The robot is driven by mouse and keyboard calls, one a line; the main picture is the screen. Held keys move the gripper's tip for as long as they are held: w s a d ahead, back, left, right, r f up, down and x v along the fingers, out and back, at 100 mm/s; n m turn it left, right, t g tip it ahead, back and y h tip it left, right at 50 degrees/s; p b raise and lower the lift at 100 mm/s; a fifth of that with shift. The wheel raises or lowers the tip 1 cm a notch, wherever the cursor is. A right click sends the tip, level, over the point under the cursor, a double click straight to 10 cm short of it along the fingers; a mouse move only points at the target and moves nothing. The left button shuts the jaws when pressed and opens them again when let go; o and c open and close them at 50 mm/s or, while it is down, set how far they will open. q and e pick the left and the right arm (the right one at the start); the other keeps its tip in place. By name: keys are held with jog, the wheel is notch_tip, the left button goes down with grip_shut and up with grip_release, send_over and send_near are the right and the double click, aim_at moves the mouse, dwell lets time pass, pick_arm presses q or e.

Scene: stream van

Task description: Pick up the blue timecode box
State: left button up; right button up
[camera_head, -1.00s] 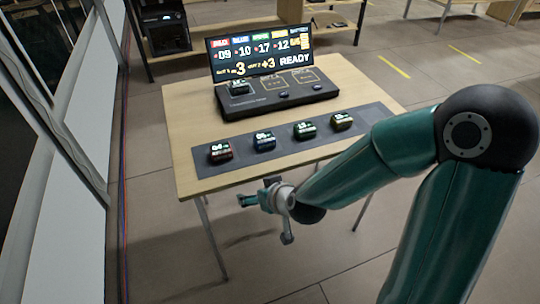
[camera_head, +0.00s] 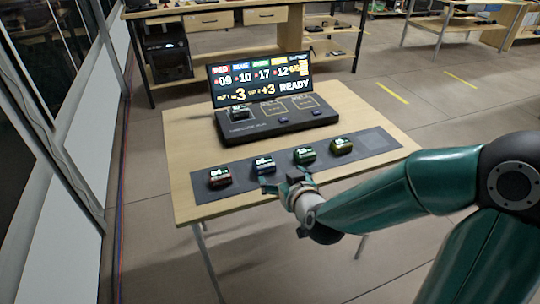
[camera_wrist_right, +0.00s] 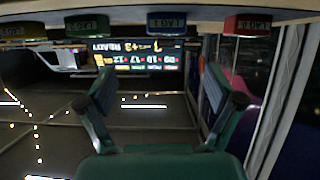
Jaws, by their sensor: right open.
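The blue timecode box (camera_head: 264,165) sits on the dark strip mat (camera_head: 375,143) near the front of the table, between a red box (camera_head: 219,177) and a green box (camera_head: 304,155). My right gripper (camera_head: 283,181) is open and empty at the table's front edge, just in front of the blue and green boxes. In the right wrist view, which is upside down, the blue box (camera_wrist_right: 166,22) shows at the top, beyond the spread fingers (camera_wrist_right: 158,80) and apart from them. My left gripper is out of view.
A yellow box (camera_head: 341,146) stands right of the green one. A black console (camera_head: 275,122) with a lit screen (camera_head: 262,78) stands behind the row. The mat's right end is clear. A wall with panels runs along the left; shelving (camera_head: 250,42) stands behind.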

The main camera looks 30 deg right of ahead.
aim_at(266, 166)
jog(key=shift+y, duration=0.3)
jog(key=p+x, duration=0.1)
jog(key=x, duration=0.1)
jog(key=p+x, duration=0.1)
jog(key=x, duration=0.1)
jog(key=p+x, duration=0.2)
jog(key=shift+a+f, duration=0.1)
jog(key=shift+a, duration=0.15)
jog(key=shift+p+x, duration=0.65)
jog(key=shift+x, duration=2.35)
jog(key=shift+s+f, duration=0.1)
jog(key=c, duration=1.3)
